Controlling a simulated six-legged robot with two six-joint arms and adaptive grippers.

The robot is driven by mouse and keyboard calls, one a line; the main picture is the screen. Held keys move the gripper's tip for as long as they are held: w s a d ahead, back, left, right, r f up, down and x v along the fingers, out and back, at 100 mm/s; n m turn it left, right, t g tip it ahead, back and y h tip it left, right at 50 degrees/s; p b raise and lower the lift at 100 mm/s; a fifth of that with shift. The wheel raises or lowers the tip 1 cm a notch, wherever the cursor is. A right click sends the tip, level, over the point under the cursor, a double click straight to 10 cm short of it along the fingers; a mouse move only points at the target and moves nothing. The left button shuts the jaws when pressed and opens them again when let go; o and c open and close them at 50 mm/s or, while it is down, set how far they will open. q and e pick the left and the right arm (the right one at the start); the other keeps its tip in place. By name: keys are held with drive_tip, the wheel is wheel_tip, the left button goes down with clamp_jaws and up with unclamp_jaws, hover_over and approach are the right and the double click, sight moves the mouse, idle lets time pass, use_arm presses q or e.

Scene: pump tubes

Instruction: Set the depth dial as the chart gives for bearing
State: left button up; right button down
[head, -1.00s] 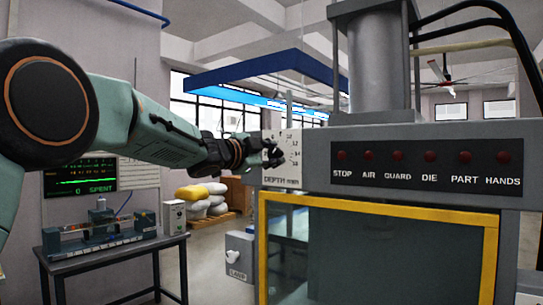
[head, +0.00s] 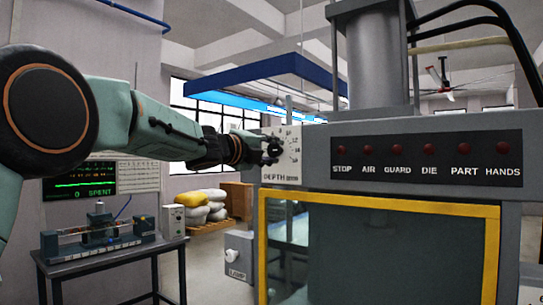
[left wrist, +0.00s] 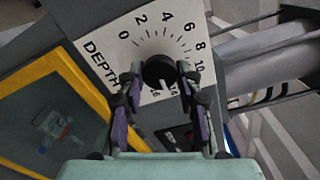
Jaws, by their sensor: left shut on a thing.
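The depth dial has a black round knob (left wrist: 160,71) on a white plate (head: 291,168) marked DEPTH, on the front left of the press housing. My left gripper (head: 270,150) is shut on this knob, with one finger on each side of it. In the left wrist view the fingers (left wrist: 160,76) grip it from left and right. The scale reads 0, 2, 4, 6, 8, 10 clockwise over the top, with 14 and 16 partly visible below. A pale mark on the knob points down, near 14 and 16. A pale chart (head: 139,177) hangs on the back wall, its text unreadable.
Below is the yellow-framed guard window (head: 380,206). A grey box marked LAMP (head: 238,255) is lower left. A bench with a device (head: 100,238) stands at left, below a screen reading SPENT (head: 82,180).

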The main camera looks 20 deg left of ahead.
use_arm(q)
drive_tip(key=shift+f+m, duration=0.3)
drive_tip(key=shift+m, duration=0.6)
drive_tip(key=o, duration=0.7)
drive_tip(key=shift+f, duration=0.1)
drive_tip(key=o, duration=0.4)
drive_tip(key=shift+s+r, duration=0.15)
drive_tip(key=shift+r, duration=0.1)
drive_tip(key=v, duration=1.2)
